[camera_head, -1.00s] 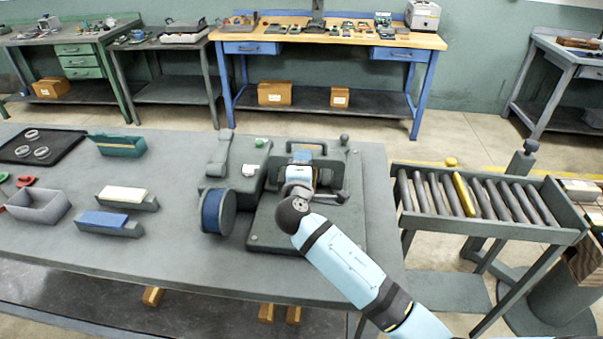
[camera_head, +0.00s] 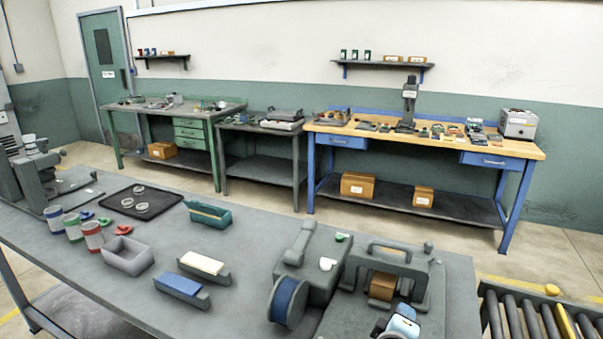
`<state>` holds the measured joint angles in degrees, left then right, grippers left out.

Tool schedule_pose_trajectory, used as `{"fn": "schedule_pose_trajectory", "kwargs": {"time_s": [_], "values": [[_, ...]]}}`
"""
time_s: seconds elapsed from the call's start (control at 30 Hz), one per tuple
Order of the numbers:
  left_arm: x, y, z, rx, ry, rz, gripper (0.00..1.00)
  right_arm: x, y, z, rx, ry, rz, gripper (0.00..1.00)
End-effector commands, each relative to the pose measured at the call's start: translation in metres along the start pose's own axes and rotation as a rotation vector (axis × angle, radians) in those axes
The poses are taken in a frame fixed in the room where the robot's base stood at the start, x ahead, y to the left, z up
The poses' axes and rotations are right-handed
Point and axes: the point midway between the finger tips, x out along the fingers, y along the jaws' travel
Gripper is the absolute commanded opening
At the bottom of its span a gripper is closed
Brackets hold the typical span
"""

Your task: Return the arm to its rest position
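Part of my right arm, a light blue and dark wrist piece (camera_head: 404,322), shows at the bottom edge of the head view. It is just in front of the grey machine (camera_head: 437,290) on the table, below a brown block (camera_head: 382,287) under the machine's arched handle. The fingertips of my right gripper cannot be made out, so I cannot tell whether it is open or shut. My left arm and gripper are not in view.
The grey table (camera_head: 225,262) carries a blue-faced wheel (camera_head: 288,301), a black tray (camera_head: 121,207) with rings, a grey bin (camera_head: 126,262), a green box (camera_head: 208,213) and colored cups. A roller conveyor (camera_head: 592,300) stands at the lower right. A wooden-topped bench (camera_head: 440,144) is behind.

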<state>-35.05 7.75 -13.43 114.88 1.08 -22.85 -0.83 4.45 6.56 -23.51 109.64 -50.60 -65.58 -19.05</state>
Motion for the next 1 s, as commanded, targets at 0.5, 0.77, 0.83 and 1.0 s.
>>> {"fn": "schedule_pose_trajectory", "kwargs": {"time_s": [0.5, 0.77, 0.83, 1.0], "values": [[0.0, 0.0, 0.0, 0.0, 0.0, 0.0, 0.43, -0.168, -0.095, 0.174, 0.586, -0.342, -0.756, 0.43], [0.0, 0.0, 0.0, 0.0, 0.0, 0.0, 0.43, -0.231, -0.095, 0.205, 0.697, -0.443, -0.941, 0.43], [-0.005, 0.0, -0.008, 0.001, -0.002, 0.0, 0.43, -0.227, -0.094, 0.198, 0.712, -0.414, -0.94, 0.43], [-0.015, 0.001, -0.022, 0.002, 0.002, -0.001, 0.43, -0.213, -0.102, 0.182, 0.745, -0.312, -0.912, 0.43]]}}
